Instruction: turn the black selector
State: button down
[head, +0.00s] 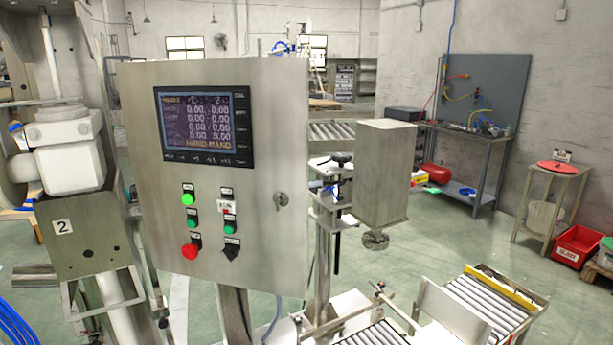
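The black selector (231,252) sits at the lower right of the buttons on a grey metal control panel (265,130). It looks like a dark angular knob, too small here for its exact setting to be clear. To its left is a red button (190,251). Above it is a green button (230,227), and at the upper left of the group is a bright green button (188,199). A screen (205,122) with numbers is above the buttons. My gripper is not in view.
A keyed lock (281,199) is on the panel's right side. A metal box (384,175) on a stand and a roller conveyor (480,300) are to the right. A white machine part (68,165) stands left. Green floor (420,245) is open behind the metal box.

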aim_at(231, 254)
jog(key=u, duration=1.2)
